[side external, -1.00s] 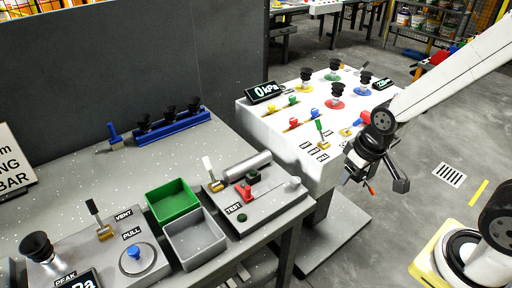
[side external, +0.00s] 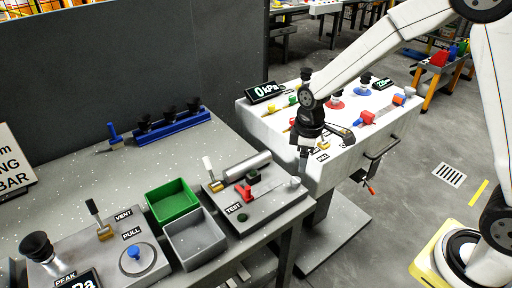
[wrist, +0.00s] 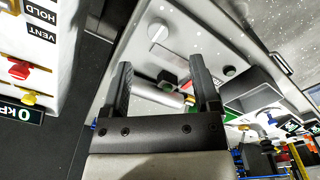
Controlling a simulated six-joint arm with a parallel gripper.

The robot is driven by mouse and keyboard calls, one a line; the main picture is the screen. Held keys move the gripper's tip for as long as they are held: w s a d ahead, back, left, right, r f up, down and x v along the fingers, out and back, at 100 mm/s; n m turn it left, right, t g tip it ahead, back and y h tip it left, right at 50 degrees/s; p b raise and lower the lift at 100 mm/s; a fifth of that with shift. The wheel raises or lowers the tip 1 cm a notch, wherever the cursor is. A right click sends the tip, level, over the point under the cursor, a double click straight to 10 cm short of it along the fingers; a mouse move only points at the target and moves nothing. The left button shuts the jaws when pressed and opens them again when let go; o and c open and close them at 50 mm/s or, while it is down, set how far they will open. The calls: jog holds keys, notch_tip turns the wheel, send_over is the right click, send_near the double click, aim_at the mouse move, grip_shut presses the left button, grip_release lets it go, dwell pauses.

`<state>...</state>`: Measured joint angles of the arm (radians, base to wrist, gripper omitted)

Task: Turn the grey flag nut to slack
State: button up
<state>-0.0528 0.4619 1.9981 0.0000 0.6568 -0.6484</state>
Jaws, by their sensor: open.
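A pale grey round knob (side external: 293,184) at the right end of the TEST plate (side external: 262,207) may be the grey flag nut. In the wrist view a grey round knob with a raised bar (wrist: 157,32) shows beyond my fingertips. My gripper (side external: 303,166) is open and empty, pointing down above the gap between the white cart and the grey bench. It looks apart from the knob. In the wrist view its two fingers (wrist: 160,65) frame part of the TEST plate.
A grey cylinder (side external: 248,166), a red clamp (side external: 245,192) and a white-tipped lever (side external: 208,165) crowd the TEST plate. A green bin (side external: 172,201) and a grey bin (side external: 193,240) stand to its left. The white cart (side external: 262,122) with coloured fittings is behind my gripper.

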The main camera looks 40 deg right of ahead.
aim_at(296, 180)
jog(key=shift+w+a+f+n, duration=0.15)
jog(key=shift+w+f+n, duration=0.15)
jog(key=shift+w+n, duration=0.3)
jog(key=shift+f, duration=3.9)
grip_shut()
